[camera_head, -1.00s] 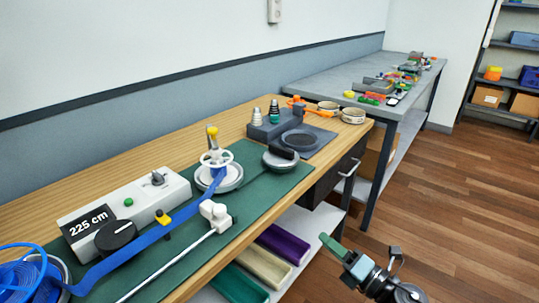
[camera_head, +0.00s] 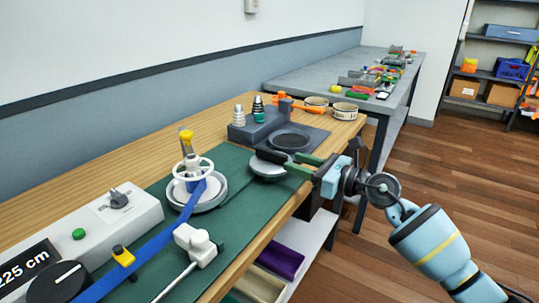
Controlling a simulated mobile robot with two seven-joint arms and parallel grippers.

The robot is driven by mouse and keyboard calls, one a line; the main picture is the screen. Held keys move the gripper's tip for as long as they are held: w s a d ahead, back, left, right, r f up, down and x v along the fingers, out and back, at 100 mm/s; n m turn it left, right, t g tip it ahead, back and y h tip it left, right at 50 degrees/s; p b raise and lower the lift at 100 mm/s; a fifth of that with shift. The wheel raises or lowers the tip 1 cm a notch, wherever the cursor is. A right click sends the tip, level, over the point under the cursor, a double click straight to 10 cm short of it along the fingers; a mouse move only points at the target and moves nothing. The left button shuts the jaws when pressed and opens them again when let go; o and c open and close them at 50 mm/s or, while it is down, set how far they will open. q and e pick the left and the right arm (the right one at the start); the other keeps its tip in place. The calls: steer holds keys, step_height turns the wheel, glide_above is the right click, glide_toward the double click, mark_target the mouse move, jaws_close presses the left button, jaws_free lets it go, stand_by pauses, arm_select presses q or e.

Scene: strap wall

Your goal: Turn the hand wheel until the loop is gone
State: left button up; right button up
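The white spoked hand wheel (camera_head: 207,164) sits on a round silver base on the green mat (camera_head: 232,222), with a yellow-topped post (camera_head: 186,137) standing up at it. A blue strap (camera_head: 160,243) runs from the wheel down to the lower left, past a yellow-topped clip (camera_head: 123,256). No separate loop of strap can be made out in this view. My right gripper (camera_head: 296,164) reaches in from the right, its green fingers apart beside the silver disc (camera_head: 266,170) with a black grip. I cannot tell whether it touches the disc. My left gripper is out of view.
A white box with a green button (camera_head: 78,234), a black dial (camera_head: 58,284) and a "225 cm" display stands at left. A white block with a rod (camera_head: 197,243) lies near the front edge. A dark plate (camera_head: 290,140) is behind the disc. Bins are below.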

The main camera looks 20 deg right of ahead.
mark_target(256, 150)
steer(key=shift+x, duration=3.9)
jaws_close()
